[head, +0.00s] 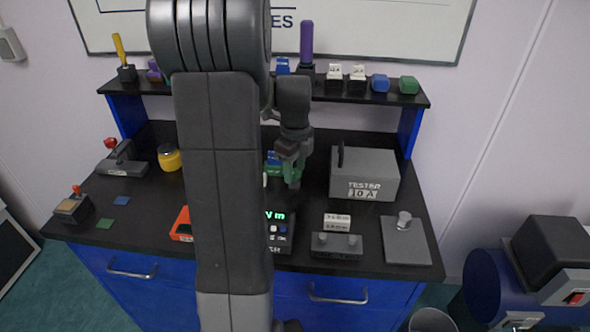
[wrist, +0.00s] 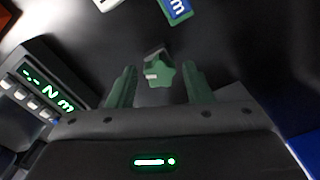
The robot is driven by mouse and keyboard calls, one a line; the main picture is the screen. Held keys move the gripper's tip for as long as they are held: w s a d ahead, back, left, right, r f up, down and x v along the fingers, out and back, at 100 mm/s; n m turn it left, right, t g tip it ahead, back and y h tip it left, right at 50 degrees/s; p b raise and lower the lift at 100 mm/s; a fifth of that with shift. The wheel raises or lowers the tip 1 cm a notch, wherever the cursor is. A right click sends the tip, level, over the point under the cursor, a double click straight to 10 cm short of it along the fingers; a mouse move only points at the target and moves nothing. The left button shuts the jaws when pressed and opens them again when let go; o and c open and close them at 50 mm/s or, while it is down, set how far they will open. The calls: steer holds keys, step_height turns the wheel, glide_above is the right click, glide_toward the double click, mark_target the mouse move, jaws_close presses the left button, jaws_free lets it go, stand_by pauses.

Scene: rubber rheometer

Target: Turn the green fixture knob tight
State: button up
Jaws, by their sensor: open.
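The green fixture knob (wrist: 162,75) shows in the wrist view as a lobed green piece with a dark, pale-edged part behind it. My gripper (wrist: 159,82) is open, with one green finger to the left of the knob and one to the right. Dark gaps show between each finger and the knob, so I see no contact. In the head view my gripper (head: 292,163) hangs over the middle of the bench, left of the grey tester box. There the knob cannot be clearly told from the green fingers.
A meter (wrist: 38,88) with a green lit "N m" display stands left of the gripper in the wrist view. A shelf (head: 345,97) runs behind.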

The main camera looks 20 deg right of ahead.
steer(key=n, duration=0.4)
steer(key=n+p, duration=0.1)
steer(key=n, duration=0.3)
steer(key=shift+n, duration=0.3)
steer(key=n, duration=0.8)
steer(key=c, duration=0.8)
steer(key=m, duration=0.4)
steer(key=shift+p, duration=0.4)
steer(key=shift+c, duration=0.2)
